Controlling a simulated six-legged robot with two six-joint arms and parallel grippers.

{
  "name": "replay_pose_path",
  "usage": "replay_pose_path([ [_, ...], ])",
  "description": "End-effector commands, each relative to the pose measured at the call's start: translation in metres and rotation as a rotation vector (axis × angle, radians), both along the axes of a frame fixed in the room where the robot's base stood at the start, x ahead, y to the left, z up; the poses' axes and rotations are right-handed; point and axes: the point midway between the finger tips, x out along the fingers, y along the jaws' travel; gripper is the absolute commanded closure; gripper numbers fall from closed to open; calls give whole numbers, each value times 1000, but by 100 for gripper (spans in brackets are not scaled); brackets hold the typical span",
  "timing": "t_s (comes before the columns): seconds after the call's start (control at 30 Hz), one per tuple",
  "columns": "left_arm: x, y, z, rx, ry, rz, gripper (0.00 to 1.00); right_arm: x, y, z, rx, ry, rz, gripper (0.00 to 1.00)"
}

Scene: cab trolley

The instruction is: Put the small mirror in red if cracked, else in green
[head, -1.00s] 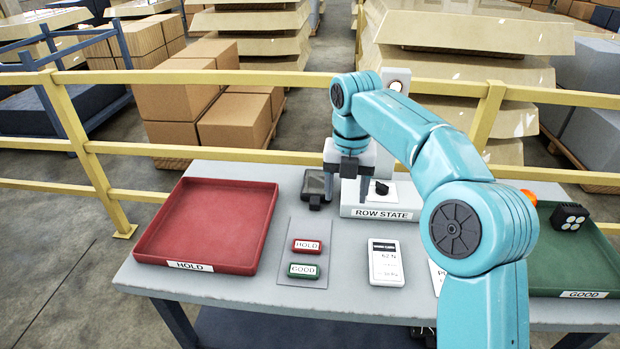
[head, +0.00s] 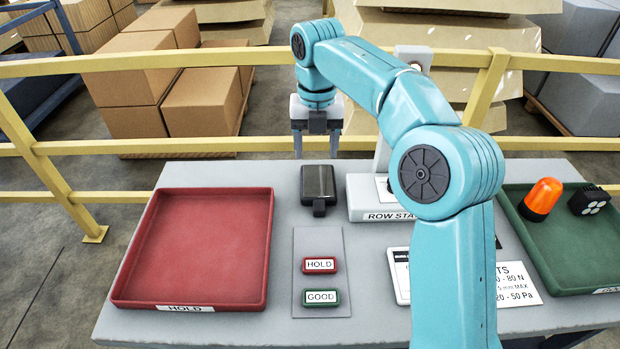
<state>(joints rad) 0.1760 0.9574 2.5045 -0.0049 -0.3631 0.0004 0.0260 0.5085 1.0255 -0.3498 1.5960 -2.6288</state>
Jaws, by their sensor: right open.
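The small mirror (head: 318,182), a dark housing with a short stub, lies on the table between the red tray and the ROW STATE block. I cannot make out any crack in it from here. My right gripper (head: 317,155) points down with its fingers apart, appearing just beyond and above the mirror, with nothing between them. The red tray (head: 268,262), labelled HOLD, is empty at the left. The green tray (head: 525,240) at the right holds an orange beacon (head: 541,199) and a black lamp block (head: 588,200). My left gripper is out of view.
A panel carries a red HOLD button (head: 320,265) and a green GOOD button (head: 321,297). The ROW STATE block (head: 362,205) and a printed card (head: 517,284) are partly hidden by my right arm. A yellow railing (head: 200,62) runs behind the table.

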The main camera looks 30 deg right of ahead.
Motion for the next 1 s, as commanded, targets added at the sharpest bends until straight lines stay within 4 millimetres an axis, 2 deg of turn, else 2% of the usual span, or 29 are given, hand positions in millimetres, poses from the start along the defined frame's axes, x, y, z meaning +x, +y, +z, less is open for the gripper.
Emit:
replay_pose_path([
  [0.07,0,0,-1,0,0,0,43,-3,0,-2,0,1,1,38],
  [0.17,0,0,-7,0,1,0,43,-6,0,-16,0,4,2,38],
  [0.5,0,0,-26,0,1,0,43,-13,0,-92,0,2,1,38],
  [0.77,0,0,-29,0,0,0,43,-12,0,-116,0,1,1,38],
  [1.0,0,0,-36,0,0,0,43,-18,-2,-153,-1,3,1,38],
])
